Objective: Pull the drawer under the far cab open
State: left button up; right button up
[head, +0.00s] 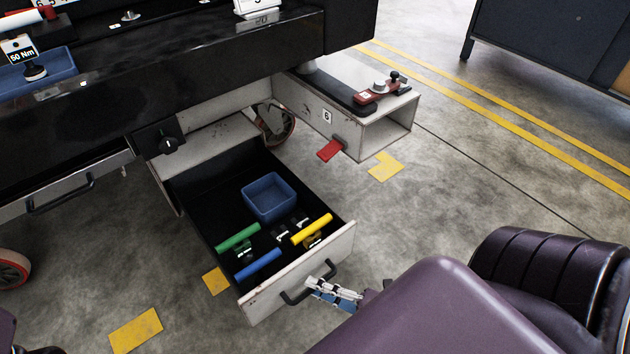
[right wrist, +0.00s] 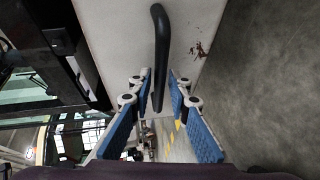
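The drawer (head: 339,253) under the black trolley body stands pulled well out, its pale front facing me. Its dark bar handle (head: 297,297) also shows in the right wrist view (right wrist: 160,50). My right gripper (head: 320,287) is at the handle. In the right wrist view its two blue-padded fingers (right wrist: 160,88) stand on either side of the bar, with a narrow gap showing, so it looks open around the handle. The purple arm hides part of the head view. My left gripper is not in view.
The drawer holds a blue bin (head: 270,197), green (head: 238,237), blue (head: 258,264) and yellow (head: 311,228) cylinders and small dark parts.

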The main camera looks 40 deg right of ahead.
jog(key=v, duration=1.1)
jog(key=shift+s+r, duration=0.1)
